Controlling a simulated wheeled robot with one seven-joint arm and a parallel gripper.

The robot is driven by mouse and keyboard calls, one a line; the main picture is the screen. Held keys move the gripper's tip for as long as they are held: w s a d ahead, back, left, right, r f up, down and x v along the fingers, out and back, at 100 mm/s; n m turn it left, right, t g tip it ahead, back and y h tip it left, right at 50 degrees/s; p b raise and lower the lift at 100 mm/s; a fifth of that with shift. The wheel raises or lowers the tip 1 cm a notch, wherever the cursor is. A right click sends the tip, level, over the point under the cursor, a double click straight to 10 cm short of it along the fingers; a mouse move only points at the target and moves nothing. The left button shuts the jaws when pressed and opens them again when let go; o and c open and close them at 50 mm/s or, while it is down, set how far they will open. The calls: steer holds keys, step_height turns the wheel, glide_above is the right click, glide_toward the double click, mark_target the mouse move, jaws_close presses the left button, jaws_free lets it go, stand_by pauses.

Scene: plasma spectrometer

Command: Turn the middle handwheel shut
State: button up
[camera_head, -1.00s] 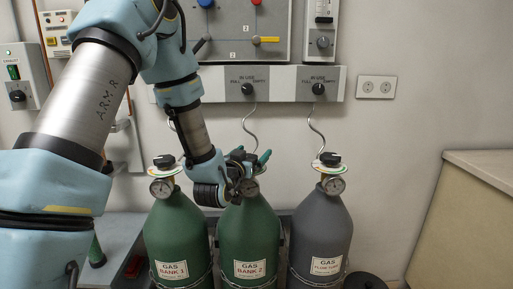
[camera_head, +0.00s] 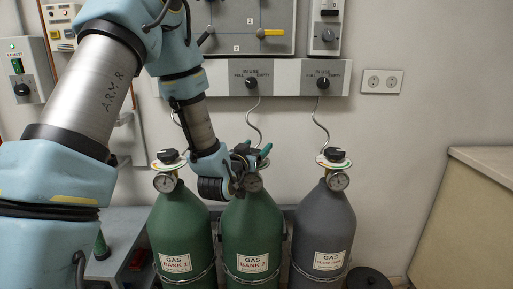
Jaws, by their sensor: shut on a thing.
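Three gas cylinders stand side by side. The middle one is a green cylinder (camera_head: 251,228) labelled GAS BANK 2, with a round gauge (camera_head: 253,183) at its neck. My gripper (camera_head: 254,154) is at the top of this middle cylinder, shut on its handwheel. The fingers and wrist hide most of that handwheel, so its turned position cannot be read. The left green cylinder (camera_head: 178,222) has a dark handwheel (camera_head: 168,156) on top. The right grey cylinder (camera_head: 325,225) has a similar dark handwheel (camera_head: 333,154). Both outer handwheels are clear of my gripper.
A wall panel (camera_head: 290,76) with dark knobs runs above the cylinders, and thin curled hoses hang from it. A beige cabinet (camera_head: 468,230) stands at the right. A wall socket (camera_head: 382,81) is above clear wall. My arm fills the left side.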

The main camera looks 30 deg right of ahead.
steer(key=shift+c, duration=0.6)
steer(key=shift+f+m+g+h+b, duration=0.15)
steer(key=shift+m+g+h+b, duration=0.3)
steer(key=shift+b, duration=0.3)
steer(key=shift+s+d+m+g+h+b, duration=0.2)
steer(key=shift+m+g+h+b, duration=0.25)
steer(key=shift+g, duration=0.25)
steer(key=shift+s+d+m+g+h+b, duration=0.15)
steer(key=shift+m+g+h+b, duration=0.15)
steer(key=shift+m+g, duration=0.3)
steer(key=shift+a, duration=0.1)
steer(key=o, duration=1.3)
